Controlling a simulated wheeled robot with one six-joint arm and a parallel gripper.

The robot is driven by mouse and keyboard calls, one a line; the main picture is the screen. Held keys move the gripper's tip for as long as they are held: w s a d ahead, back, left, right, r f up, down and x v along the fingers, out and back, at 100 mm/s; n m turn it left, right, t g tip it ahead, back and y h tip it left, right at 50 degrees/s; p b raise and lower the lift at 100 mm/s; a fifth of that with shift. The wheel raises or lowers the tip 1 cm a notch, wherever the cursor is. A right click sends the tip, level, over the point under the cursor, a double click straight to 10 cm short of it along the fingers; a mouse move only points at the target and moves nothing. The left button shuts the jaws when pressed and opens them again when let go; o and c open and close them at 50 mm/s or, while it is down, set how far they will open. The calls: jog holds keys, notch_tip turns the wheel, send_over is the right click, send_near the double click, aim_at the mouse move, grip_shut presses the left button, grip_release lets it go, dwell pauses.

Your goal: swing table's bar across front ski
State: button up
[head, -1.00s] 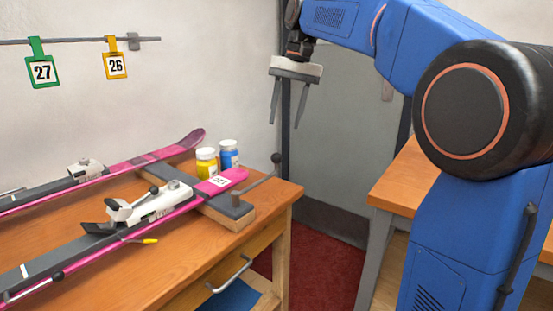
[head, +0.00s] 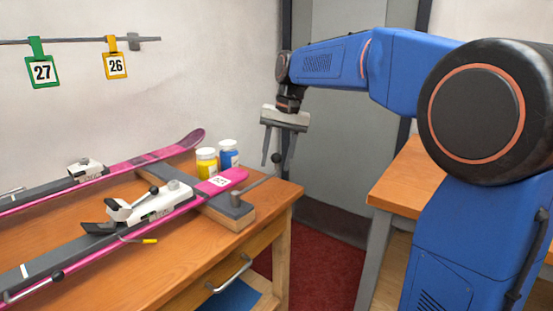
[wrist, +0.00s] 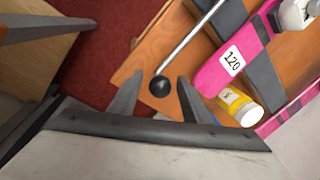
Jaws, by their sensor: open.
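The table's bar (head: 254,182) is a thin metal rod with a black ball knob. It rises from a grey-topped block (head: 231,212) at the table's right end and points away beside the front ski's tip, not over the ski. The bar also shows in the wrist view (wrist: 190,45), with its black knob (wrist: 159,86). The front ski (head: 196,191) is pink and grey, with a white binding and a 120 tag (wrist: 232,60). My gripper (head: 277,164) is open and points down around the knob; the fingertips (wrist: 161,80) lie either side of it. Contact cannot be told.
Yellow (head: 206,162) and blue (head: 228,154) jars stand close behind the front ski's tip. A second ski (head: 130,163) lies behind. Red floor is clear to the right.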

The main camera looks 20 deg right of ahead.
grip_shut()
jog(key=shift+w+a, duration=0.1)
jog(key=shift+w, duration=0.05)
